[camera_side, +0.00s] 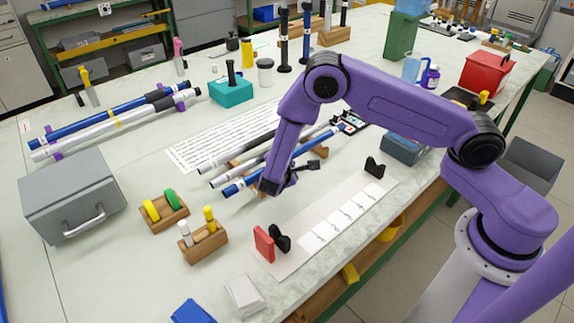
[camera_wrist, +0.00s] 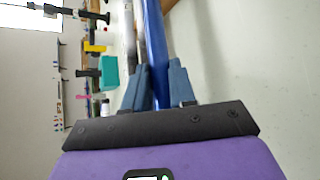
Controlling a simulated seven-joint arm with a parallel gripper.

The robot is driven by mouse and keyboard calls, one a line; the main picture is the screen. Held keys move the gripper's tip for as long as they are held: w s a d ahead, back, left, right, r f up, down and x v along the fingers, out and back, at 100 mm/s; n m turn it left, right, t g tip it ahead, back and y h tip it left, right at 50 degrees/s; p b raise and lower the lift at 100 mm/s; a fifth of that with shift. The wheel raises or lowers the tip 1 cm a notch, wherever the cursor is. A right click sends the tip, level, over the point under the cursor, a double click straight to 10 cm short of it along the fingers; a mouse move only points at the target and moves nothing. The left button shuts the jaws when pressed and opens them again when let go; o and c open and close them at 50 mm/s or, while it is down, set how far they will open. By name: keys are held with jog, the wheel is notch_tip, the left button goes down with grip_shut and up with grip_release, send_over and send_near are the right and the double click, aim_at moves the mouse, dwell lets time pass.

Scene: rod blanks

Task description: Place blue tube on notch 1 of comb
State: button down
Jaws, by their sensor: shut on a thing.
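The blue tube (camera_side: 243,182) has white and dark bands near its end and slants from lower left to upper right.
A pale board (camera_side: 345,217) with black V-supports and a red block (camera_side: 264,244) lies in front. Wooden holders (camera_side: 204,243) and a grey box (camera_side: 73,196) stand left. Another blue tube (camera_side: 95,120) and white tube lie on purple supports at the back left.

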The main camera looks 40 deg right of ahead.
jog(key=shift+f, duration=0.95)
jog(key=shift+f, duration=0.15)
jog(key=c, duration=0.9)
grip_release()
jog(key=shift+s+a+r, duration=0.1)
jog(key=shift+r, duration=0.1)
jog(key=v, duration=1.2)
jog(key=s+d+r+g+y, duration=0.2)
jog(key=s+r, duration=0.3)
jog(key=s, duration=0.4)
jog(key=s+d+r+g+y, duration=0.3)
jog(key=s+d+r+y, duration=0.2)
jog(key=s, duration=0.5)
jog(key=s+d+r+g+y, duration=0.2)
jog(key=s+r, duration=0.4)
jog(key=s, duration=0.3)
jog(key=shift+s+d+m+g+y, duration=0.3)
jog(key=shift+d+m+y, duration=0.1)
jog(key=shift+d+y, duration=0.3)
